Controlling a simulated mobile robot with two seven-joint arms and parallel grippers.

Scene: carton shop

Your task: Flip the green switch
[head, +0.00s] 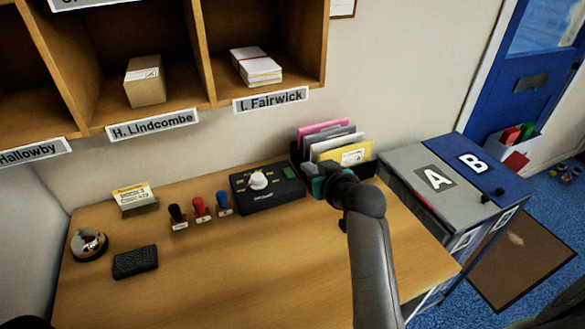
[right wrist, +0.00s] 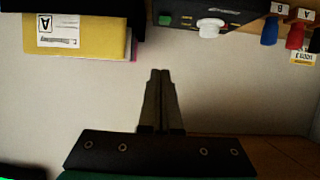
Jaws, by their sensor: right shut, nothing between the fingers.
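The black control box (head: 266,190) stands at the back of the wooden desk, with a white knob (head: 258,180) on top. A green switch (head: 289,172) shows at its right end, small in the head view. The right wrist view also shows the box (right wrist: 238,17) and its white knob (right wrist: 210,28) at the top edge. My right gripper (head: 308,172) is just right of the box, in front of the folders. Its fingers (right wrist: 162,74) are shut with nothing between them. Its contact with the box cannot be told. My left gripper is not in view.
A folder holder with a yellow folder (head: 350,154) stands behind my right gripper. Several stamps (head: 199,206) stand left of the box. A bell (head: 89,244) and black pad (head: 135,262) lie farther left. The desk front (head: 250,280) is clear. Bins A and B (head: 436,180) stand right.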

